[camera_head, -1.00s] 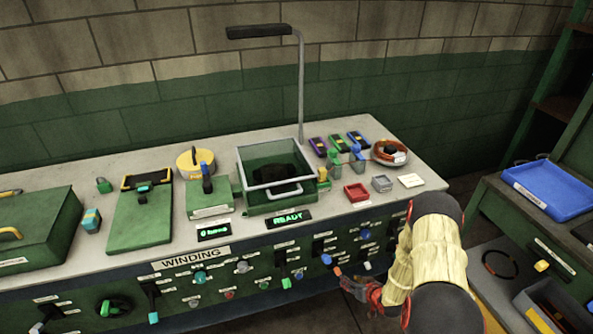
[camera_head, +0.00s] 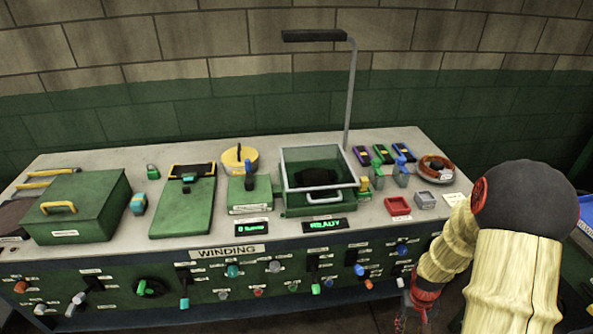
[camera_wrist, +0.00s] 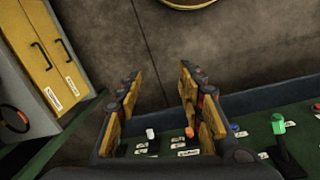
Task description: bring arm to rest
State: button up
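My arm, with cream ribbed sleeves and dark joints, stands at the right of the head view, in front of the bench. My gripper (camera_head: 412,308) hangs low by the right end of the bench's front panel, mostly hidden there by the arm. In the wrist view my gripper (camera_wrist: 160,92) has its two yellow-and-black fingers spread apart. Nothing is between them. Beyond them lie the floor and part of the control panel.
The winding bench (camera_head: 110,160) carries a green box (camera_head: 78,205), a clear-walled bin (camera_head: 318,155) with a lamp post, and small red (camera_head: 398,206) and grey trays. Knobs and levers stick out of its front. The wrist view shows a yellow cabinet (camera_wrist: 45,50) and bare floor (camera_wrist: 100,30).

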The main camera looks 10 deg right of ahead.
jog(key=s+a+r+n+t, duration=0.1)
jog(key=a+r, duration=0.5)
jog(key=r, duration=0.6)
jog(key=s+a+r+n+t, duration=0.1)
jog(key=s+a+r+t, duration=0.2)
jog(key=a+r, duration=0.4)
jog(key=s+a+r+t, duration=0.2)
jog(key=s+a+r, duration=0.2)
jog(key=r, duration=1.4)
jog(key=a, duration=0.3)
jog(key=shift+s+r+n+y, duration=0.2)
jog(key=shift+r+n+y, duration=0.2)
